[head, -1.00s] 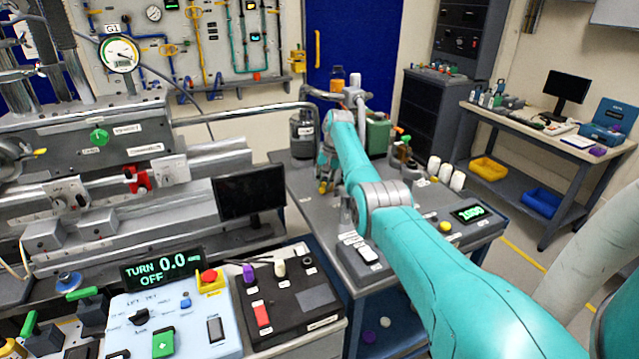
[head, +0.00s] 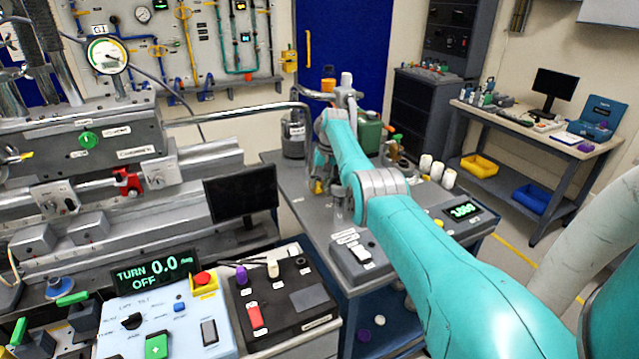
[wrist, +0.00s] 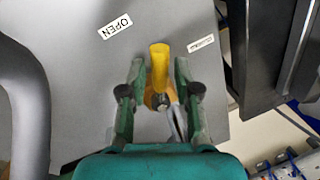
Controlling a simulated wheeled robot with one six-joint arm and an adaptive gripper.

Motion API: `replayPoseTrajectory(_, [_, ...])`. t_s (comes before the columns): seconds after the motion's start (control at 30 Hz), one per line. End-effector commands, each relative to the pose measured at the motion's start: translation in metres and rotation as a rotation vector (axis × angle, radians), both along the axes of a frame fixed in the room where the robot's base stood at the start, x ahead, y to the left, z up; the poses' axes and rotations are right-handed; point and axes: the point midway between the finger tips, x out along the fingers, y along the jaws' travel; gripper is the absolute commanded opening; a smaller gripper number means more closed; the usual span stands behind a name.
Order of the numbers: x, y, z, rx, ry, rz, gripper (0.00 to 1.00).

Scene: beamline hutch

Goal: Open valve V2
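In the wrist view a yellow lever handle (wrist: 159,62) stands over a grey surface, with a metal part below it. A white label reading OPEN (wrist: 115,27) is on that surface to its upper left. A second label (wrist: 201,44) to the right is too small to read. My gripper (wrist: 160,72) is open, its two green fingers on either side of the handle with a visible gap each side. In the head view a small yellow part (head: 318,187) shows beside my arm's far end; my gripper is mostly hidden there. I cannot read a V2 label.
A grey bench (head: 285,185) lies under my arm, with a dark cylinder (head: 293,136) and a green canister (head: 370,132) near its back. A black monitor (head: 240,193) stands left of it. In the wrist view a thick grey pipe (wrist: 27,105) runs along the left.

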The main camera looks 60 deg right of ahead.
Motion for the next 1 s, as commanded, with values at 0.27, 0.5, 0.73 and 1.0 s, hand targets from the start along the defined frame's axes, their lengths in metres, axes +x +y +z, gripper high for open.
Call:
replayPoseTrajectory(0.27, [0.000, 0.000, 0.000, 0.000, 0.000, 0.000, 0.44])
replayPoseTrajectory(0.5, [-0.002, -0.002, 0.016, -0.001, -0.002, 0.000, 0.44])
replayPoseTrajectory(0.73, [-0.009, -0.008, 0.060, -0.002, -0.003, -0.001, 0.44])
replayPoseTrajectory(1.0, [-0.016, -0.013, 0.103, -0.001, -0.001, -0.001, 0.44])
